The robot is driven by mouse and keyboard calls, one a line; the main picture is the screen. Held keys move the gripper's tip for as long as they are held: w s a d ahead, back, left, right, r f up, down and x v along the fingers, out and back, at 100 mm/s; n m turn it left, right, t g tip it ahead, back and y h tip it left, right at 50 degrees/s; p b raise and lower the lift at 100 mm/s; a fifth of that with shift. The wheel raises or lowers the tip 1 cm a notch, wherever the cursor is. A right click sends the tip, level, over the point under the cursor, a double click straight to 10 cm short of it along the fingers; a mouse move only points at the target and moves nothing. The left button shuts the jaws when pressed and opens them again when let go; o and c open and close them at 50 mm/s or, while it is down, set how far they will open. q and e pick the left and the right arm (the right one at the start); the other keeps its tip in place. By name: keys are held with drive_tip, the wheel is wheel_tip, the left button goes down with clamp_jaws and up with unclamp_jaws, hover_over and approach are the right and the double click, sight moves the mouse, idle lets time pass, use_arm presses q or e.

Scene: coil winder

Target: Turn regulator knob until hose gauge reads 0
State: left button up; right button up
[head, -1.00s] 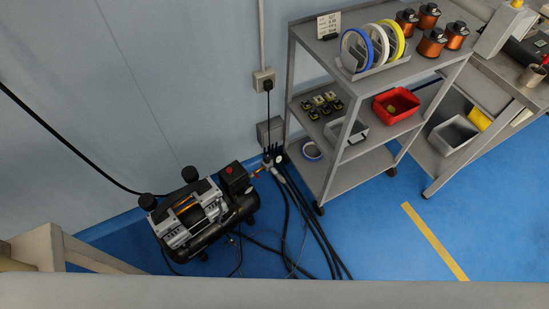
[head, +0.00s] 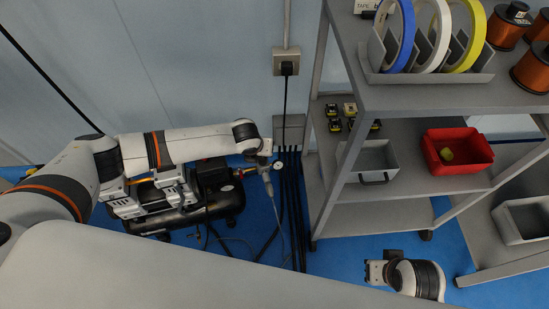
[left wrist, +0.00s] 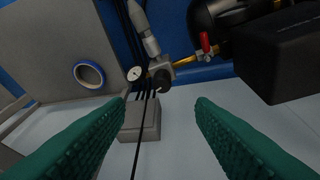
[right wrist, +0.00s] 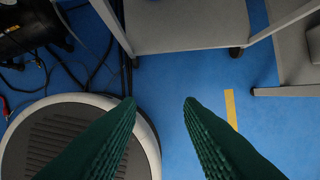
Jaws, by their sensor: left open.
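The black regulator knob (left wrist: 160,80) shows in the left wrist view, just beyond and between my left fingertips, with the small white round hose gauge (left wrist: 134,73) beside it. The gauge also shows in the head view (head: 278,165); its needle is too small to read. A grey cylindrical hose fitting (left wrist: 145,30) joins the regulator. My left gripper (left wrist: 161,101) is open, its green fingers apart and nothing between them. In the head view my left wrist hides most of the regulator. My right gripper (right wrist: 159,100) is open and empty above the floor, right of the hoses.
The compressor (head: 185,215) stands on the blue floor below my left arm. A red-handled valve (left wrist: 205,42) sits on its outlet. Several black hoses (head: 291,210) run down beside the grey shelf cart (head: 440,97). A wall box (left wrist: 140,120) lies behind the knob.

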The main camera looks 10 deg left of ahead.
sight(262, 158)
use_arm(q)
drive_tip(key=shift+m, duration=0.4)
drive_tip(key=b+x, duration=0.3)
drive_tip(key=x, duration=0.4)
drive_tip(key=shift+a+f+b, duration=0.15)
drive_tip(key=shift+f+b, duration=0.2)
drive_tip(key=shift+f, duration=0.1)
drive_tip(key=b+x, duration=0.1)
drive_tip(key=x, duration=0.2)
drive_tip(key=shift+w+f+b, duration=0.25)
drive_tip(key=shift+b, duration=0.1)
drive_tip(key=shift+w+f, duration=0.1)
drive_tip(key=shift+f, duration=0.05)
use_arm(e)
drive_tip(key=w+a+r+t+y, duration=0.1)
drive_tip(key=w+a+r+t, duration=0.2)
drive_tip(key=w+r+t, duration=0.3)
drive_tip(key=shift+w+r+t+y, duration=0.4)
drive_tip(key=shift+w+r, duration=0.15)
drive_tip(key=shift+w, duration=0.75)
use_arm(q)
drive_tip(key=shift+c, duration=0.5)
drive_tip(key=c, duration=0.9)
use_arm(e)
drive_tip(key=shift+d, duration=0.1)
